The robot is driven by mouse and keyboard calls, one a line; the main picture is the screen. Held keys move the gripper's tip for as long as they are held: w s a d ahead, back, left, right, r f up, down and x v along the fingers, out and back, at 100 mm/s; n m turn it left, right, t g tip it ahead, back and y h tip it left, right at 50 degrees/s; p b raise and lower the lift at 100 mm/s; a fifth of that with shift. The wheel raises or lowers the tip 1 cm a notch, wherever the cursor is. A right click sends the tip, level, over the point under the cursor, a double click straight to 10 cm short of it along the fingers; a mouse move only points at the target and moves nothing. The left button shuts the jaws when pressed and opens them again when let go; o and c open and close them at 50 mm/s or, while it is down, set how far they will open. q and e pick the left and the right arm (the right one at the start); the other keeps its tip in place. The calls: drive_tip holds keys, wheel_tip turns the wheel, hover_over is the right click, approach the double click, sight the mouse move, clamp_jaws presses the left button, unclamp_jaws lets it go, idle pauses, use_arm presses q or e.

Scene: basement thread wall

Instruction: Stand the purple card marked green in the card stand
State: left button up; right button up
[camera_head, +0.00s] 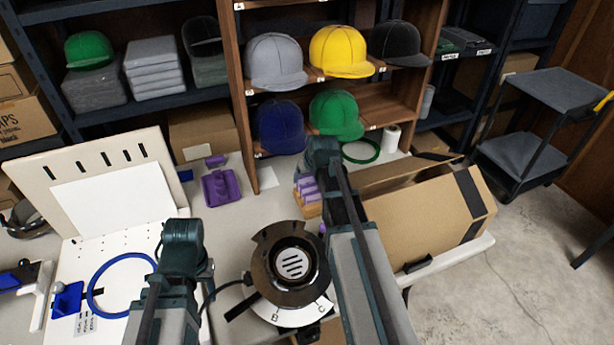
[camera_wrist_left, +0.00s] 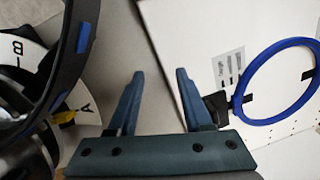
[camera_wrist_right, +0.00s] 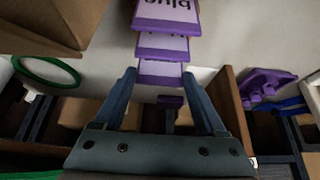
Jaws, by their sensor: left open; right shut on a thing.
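Several purple-edged cards (camera_head: 307,187) stand in a row in a wooden holder (camera_head: 312,210). The right wrist view shows them too; the nearest card (camera_wrist_right: 168,8) reads "blue". My right gripper (camera_wrist_right: 160,75) is shut on the farthest visible card (camera_wrist_right: 161,70), between its fingertips; its writing is not legible. In the head view my right arm hides this grip. A purple stand-like piece (camera_head: 221,186), likely the card stand, sits on the table left of the holder; it also shows in the right wrist view (camera_wrist_right: 264,86). My left gripper (camera_wrist_left: 160,75) is open and empty above the table.
A round black device with a lettered white dial (camera_head: 290,265) stands between my arms. An open cardboard box (camera_head: 425,215) lies right of the card holder. A white pegboard with a blue ring (camera_head: 120,285) is at left. Caps fill the shelves behind. The table around the purple stand is mostly clear.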

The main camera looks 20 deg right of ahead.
use_arm(q)
drive_tip(key=shift+f, duration=0.25)
use_arm(e)
drive_tip(key=shift+w+f, duration=0.1)
drive_tip(key=shift+f, duration=0.15)
use_arm(q)
drive_tip(key=shift+f+b, duration=0.1)
drive_tip(key=shift+b, duration=0.25)
use_arm(e)
drive_tip(key=shift+f, duration=0.1)
drive_tip(key=o, duration=0.8)
drive_tip(key=shift+o, duration=0.2)
use_arm(q)
wheel_tip(320, 180, up, 12)
drive_tip(key=p, duration=1.2)
use_arm(e)
drive_tip(key=v, duration=1.4)
drive_tip(key=shift+f, duration=0.1)
